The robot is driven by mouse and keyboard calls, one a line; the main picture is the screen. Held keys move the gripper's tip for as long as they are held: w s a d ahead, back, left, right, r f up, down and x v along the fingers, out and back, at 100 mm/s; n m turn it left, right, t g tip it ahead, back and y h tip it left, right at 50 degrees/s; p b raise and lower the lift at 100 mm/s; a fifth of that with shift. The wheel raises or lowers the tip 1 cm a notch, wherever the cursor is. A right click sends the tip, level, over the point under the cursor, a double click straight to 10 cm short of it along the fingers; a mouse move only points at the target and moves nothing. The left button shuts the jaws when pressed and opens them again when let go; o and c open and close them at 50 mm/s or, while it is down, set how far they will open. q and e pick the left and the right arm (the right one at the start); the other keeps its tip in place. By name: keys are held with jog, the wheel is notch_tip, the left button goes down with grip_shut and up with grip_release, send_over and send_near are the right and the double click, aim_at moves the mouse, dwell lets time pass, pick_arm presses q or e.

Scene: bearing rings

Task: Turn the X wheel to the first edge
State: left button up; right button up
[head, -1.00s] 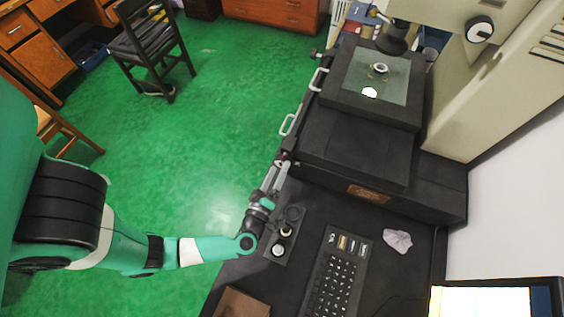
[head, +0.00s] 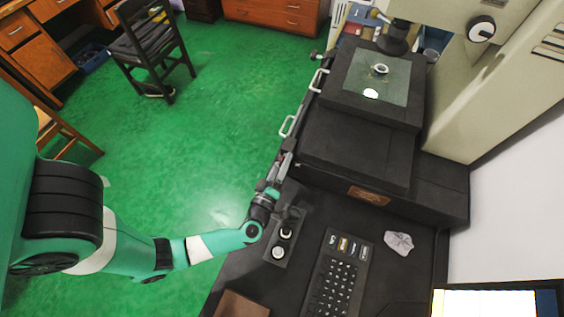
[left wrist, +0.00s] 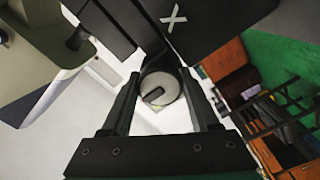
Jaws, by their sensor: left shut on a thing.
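The X wheel (left wrist: 160,90) shows in the left wrist view as a pale round knob with a dark slot mark. It sits just below a black block with a white X (left wrist: 173,18). My left gripper (left wrist: 159,78) has one finger on each side of the wheel and is shut on it. In the head view my left gripper (head: 281,165) reaches the left side of the black machine (head: 357,150); the wheel itself is hidden there. My right gripper is not in view.
A glass stage (head: 361,70) on the machine carries a bearing ring (head: 381,69) and a bright spot. A control box with knobs (head: 281,249), a keyboard (head: 335,283) and a crumpled cloth (head: 398,242) lie in front.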

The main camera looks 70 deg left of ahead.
pick_arm(q)
jog(key=shift+c, duration=0.3)
jog(key=shift+n, duration=0.6)
jog(key=n, duration=0.4)
jog(key=o, duration=1.4)
jog(key=shift+c, duration=0.2)
jog(key=p+v, duration=0.1)
jog(key=v, duration=1)
jog(key=shift+s+d+p, duration=0.2)
jog(key=shift+s+p, duration=0.1)
jog(key=shift+p, duration=0.1)
